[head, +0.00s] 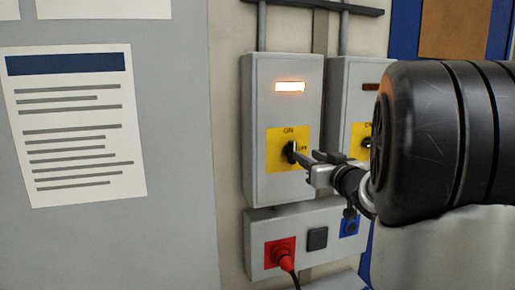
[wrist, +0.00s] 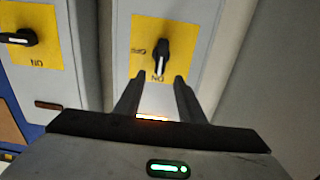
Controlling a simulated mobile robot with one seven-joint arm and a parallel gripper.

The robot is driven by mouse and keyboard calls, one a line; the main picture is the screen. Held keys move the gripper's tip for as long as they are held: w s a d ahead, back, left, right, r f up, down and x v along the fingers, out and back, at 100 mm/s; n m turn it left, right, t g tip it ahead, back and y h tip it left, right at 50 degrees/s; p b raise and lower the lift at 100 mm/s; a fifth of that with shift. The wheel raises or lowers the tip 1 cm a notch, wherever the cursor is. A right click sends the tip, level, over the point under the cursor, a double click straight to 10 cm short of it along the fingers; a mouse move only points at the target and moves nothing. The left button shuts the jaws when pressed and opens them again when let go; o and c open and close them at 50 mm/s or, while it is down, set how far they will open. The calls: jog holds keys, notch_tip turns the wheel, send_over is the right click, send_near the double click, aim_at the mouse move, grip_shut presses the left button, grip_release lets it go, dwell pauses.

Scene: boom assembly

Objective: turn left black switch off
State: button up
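The left black switch (head: 291,152) sits on a yellow plate (head: 274,158) on the left grey box (head: 283,110). In the wrist view, which is upside down, the switch (wrist: 163,57) has its handle pointing at the ON mark. The lamp (head: 290,87) above it is lit. My gripper (head: 303,160) is right at the switch in the head view and partly covers the plate. In the wrist view my gripper (wrist: 160,77) has its fingers apart, with the handle's end near the gap between the tips. Contact cannot be told.
A second grey box (head: 345,100) stands close on the right. Its switch (wrist: 18,38) lies sideways and its lamp (wrist: 47,105) is dark. Below is a grey panel (head: 265,222) with a red plug (head: 282,257). A paper notice (head: 75,125) hangs at the left.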

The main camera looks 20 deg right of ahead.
aim_at(294, 148)
jog(key=w, duration=1)
jog(key=shift+w+a, duration=0.2)
jog(key=shift+w, duration=0.2)
jog(key=c, duration=0.7)
